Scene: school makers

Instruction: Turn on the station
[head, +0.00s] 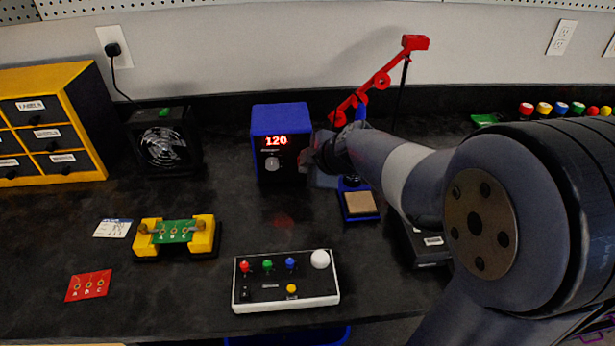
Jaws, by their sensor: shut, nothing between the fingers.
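The station is a blue box (281,117) with a dark front, standing at the back of the black bench. Its red display (275,141) is lit and reads 120, and a round knob (272,163) sits below it. My gripper (306,160) is shut and empty at the right side of the station's front. I cannot tell whether it touches the station. A blue stand with a tan sponge (361,203) is to the right, partly hidden behind my arm.
A white-edged control box (286,281) with colored knobs lies at the front. A yellow holder (175,236) grips a green board. A black fan (163,143) and yellow drawers (84,124) stand left. A red arm (378,80) rises behind my arm. The bench between station and control box is clear.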

